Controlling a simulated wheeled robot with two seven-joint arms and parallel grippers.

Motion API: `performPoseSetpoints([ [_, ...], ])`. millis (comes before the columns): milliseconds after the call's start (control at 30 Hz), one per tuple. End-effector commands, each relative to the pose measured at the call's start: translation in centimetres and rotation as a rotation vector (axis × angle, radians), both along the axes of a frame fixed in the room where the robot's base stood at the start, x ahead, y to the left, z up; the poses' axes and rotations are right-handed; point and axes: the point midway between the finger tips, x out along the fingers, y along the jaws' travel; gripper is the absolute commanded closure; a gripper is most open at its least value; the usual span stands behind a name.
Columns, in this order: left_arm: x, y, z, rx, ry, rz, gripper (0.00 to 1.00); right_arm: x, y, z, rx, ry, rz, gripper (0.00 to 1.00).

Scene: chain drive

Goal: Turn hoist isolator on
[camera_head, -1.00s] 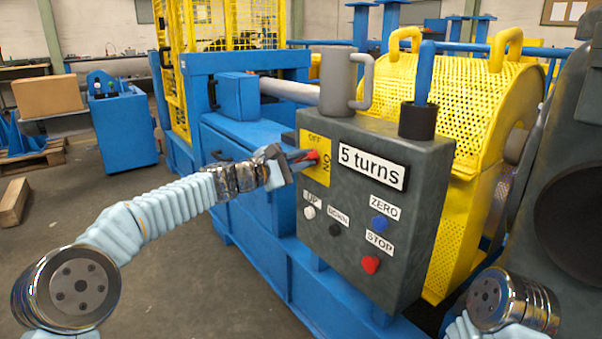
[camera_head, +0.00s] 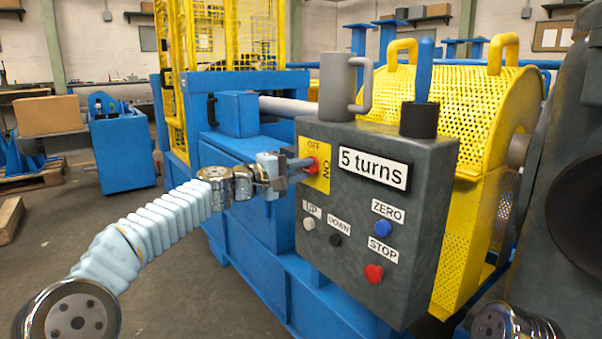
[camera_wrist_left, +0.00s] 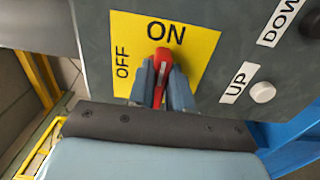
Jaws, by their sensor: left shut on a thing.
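The hoist isolator is a red handle (camera_head: 312,165) on a yellow plate (camera_head: 323,182) marked OFF at the top and ON at the right, on the left of a dark grey control box (camera_head: 398,250). My left gripper (camera_head: 302,165) reaches in from the left and is shut on the handle. In the left wrist view the two fingers (camera_wrist_left: 163,92) sit either side of the red handle (camera_wrist_left: 160,62). There the handle stands nearly upright, its exposed end just below the word ON, with OFF to its left. The fingers hide part of the handle. My right gripper is out of view.
Below the plate are a white UP button (camera_head: 309,223), a black DOWN button (camera_head: 335,240), a blue ZERO button (camera_head: 382,228) and a red STOP button (camera_head: 374,273). A grey mug (camera_head: 336,85) and a black holder (camera_head: 418,120) stand on the box.

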Motion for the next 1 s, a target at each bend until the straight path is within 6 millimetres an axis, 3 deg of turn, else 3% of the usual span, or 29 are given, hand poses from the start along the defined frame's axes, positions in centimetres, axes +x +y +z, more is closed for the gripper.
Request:
performPoseSetpoints([
  [433, -0.05, -0.15, 0.13, 0.005, -0.011, -0.001, 1.0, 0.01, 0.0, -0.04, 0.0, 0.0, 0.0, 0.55],
  [467, -0.05, -0.15, 0.13, 0.005, -0.011, -0.001, 0.78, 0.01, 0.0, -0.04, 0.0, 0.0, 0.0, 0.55],
  [600, -0.03, -0.12, 0.07, 0.005, -0.009, -0.001, 0.56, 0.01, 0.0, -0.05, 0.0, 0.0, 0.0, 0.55],
  [1000, -0.47, 0.85, -0.08, 0.004, -0.008, 0.002, 0.55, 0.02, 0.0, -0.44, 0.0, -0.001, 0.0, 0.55],
])
